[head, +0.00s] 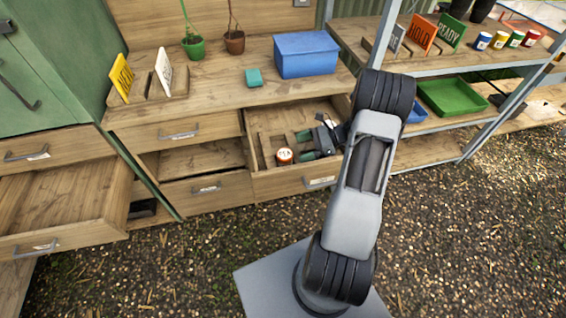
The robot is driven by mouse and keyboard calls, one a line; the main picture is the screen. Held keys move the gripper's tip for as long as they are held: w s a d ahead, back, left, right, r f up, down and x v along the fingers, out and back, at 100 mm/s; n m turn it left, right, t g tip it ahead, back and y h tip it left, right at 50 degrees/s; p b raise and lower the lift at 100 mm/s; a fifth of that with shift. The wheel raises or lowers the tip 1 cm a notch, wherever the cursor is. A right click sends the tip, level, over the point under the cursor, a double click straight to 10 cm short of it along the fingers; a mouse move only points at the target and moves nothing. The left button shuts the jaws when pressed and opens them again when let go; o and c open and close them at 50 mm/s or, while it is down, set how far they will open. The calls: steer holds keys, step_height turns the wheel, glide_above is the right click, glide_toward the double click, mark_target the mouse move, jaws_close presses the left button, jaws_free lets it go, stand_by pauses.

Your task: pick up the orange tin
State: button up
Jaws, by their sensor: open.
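A small tin (285,157) with a white labelled top and an orange-red side stands in the open drawer, near its front. My gripper (304,146) is inside or just above the same drawer, to the right of the tin. Its two green-tipped fingers are spread apart and point left towards the tin, with nothing seen between them. The fingers look close to the tin, but I cannot tell whether they touch it. The tin's lower side is partly hidden by the drawer front.
The open drawer (323,181) has wooden dividers. Above it, the bench (215,96) carries a blue box (306,54), a teal block (253,77) and potted plants. Another drawer (60,205) is open at left.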

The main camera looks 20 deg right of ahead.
mark_target(290, 154)
steer(key=shift+w+a+f, duration=0.1)
steer(key=shift+a+f, duration=0.05)
steer(key=shift+f, duration=0.2)
steer(key=shift+x, duration=3.4)
steer(key=shift+f, duration=0.1)
steer(key=shift+c, duration=0.2)
steer(key=c, duration=1.1)
